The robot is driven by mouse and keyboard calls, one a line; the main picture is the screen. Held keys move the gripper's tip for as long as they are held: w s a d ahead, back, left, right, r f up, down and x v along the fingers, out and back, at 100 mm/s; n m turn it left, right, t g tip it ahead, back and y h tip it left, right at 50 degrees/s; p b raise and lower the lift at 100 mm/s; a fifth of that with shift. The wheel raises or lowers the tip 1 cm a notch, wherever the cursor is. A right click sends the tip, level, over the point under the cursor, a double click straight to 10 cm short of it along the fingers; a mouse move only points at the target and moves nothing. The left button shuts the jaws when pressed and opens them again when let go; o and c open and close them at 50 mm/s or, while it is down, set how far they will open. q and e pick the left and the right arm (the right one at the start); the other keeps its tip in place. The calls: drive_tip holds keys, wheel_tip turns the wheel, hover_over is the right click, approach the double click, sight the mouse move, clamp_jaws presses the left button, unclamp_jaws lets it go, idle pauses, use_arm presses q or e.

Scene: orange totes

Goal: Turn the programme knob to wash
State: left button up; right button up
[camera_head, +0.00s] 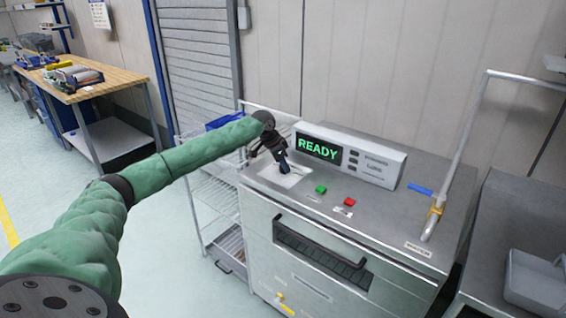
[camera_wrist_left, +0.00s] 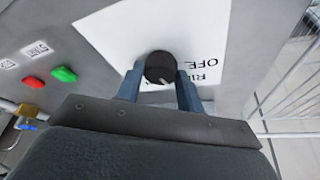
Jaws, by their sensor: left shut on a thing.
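The programme knob (camera_wrist_left: 160,67) is a round black knob with a white pointer line, on a white label plate (camera_wrist_left: 110,32). In the left wrist view the plate shows upside-down lettering, "OFF" and a partly hidden word beginning "RI"; the rest is covered or cut off. My left gripper (camera_wrist_left: 160,80) has its two blue-grey fingers on either side of the knob and is shut on it. In the head view my left gripper (camera_head: 284,168) reaches down onto the white plate (camera_head: 274,178) at the machine's left end, hiding the knob. My right gripper is not in view.
A display (camera_head: 319,149) reads "READY" in green behind the plate. A green button (camera_head: 321,189) and a red button (camera_head: 349,202) sit to its right. A handle post (camera_head: 462,150) rises at the machine's right. A wire rack (camera_head: 215,195) stands at its left.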

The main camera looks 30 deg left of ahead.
use_arm(q)
drive_tip(key=m+p, duration=0.1)
drive_tip(key=m, duration=0.1)
drive_tip(key=shift+w+m+g+h, duration=0.1)
drive_tip(key=shift+m+g+h, duration=0.2)
drive_tip(key=shift+g, duration=0.1)
drive_tip(key=shift+m+g+h, duration=0.3)
drive_tip(key=shift+m, duration=0.8)
drive_tip(key=shift+w+a+m+g, duration=0.1)
drive_tip(key=shift+m+g, duration=0.4)
drive_tip(key=shift+m, duration=0.6)
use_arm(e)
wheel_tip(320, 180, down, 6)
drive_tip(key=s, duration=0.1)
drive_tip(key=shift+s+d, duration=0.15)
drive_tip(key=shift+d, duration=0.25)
use_arm(q)
drive_tip(key=o, duration=1)
drive_tip(key=shift+r, duration=0.1)
